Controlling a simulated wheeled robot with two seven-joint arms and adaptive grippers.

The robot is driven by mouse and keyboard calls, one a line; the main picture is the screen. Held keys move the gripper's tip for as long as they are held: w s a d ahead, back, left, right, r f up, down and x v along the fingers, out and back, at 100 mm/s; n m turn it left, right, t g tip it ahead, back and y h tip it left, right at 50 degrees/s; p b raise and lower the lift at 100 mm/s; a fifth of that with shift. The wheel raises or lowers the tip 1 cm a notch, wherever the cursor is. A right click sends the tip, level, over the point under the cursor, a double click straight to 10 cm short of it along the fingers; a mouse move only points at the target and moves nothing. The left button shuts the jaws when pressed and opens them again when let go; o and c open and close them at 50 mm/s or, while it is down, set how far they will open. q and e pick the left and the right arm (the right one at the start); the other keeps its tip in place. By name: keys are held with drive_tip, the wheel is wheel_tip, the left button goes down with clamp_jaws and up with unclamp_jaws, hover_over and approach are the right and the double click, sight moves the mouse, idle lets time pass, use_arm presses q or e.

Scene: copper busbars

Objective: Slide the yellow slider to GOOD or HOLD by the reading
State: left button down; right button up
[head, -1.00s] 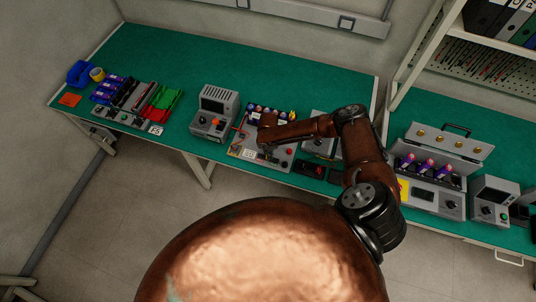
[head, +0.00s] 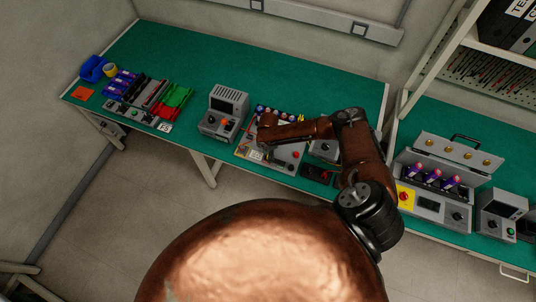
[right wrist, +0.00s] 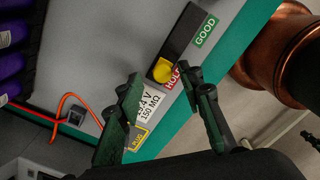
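The green GOOD label (right wrist: 205,32) is by the other end. A white reading label (right wrist: 150,105) shows 150 MΩ and a voltage ending in .4 V, its start partly hidden by a finger. My right gripper (right wrist: 163,79) is open, its fingertips apart on either side of the knob; contact cannot be told. In the head view my right arm reaches over the panel (head: 285,163). My left gripper is not in view.
Orange and red wires (right wrist: 62,110) and purple cells (right wrist: 10,45) lie left of the slot in the right wrist view. In the head view a grey meter box (head: 224,113) stands left of the panel, and an open case (head: 440,155) right. The bench's back is clear.

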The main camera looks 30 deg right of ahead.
drive_tip(key=shift+r, duration=0.25)
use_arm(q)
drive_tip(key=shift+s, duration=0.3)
use_arm(e)
wheel_tip(320, 180, up, 12)
drive_tip(key=shift+f, duration=0.25)
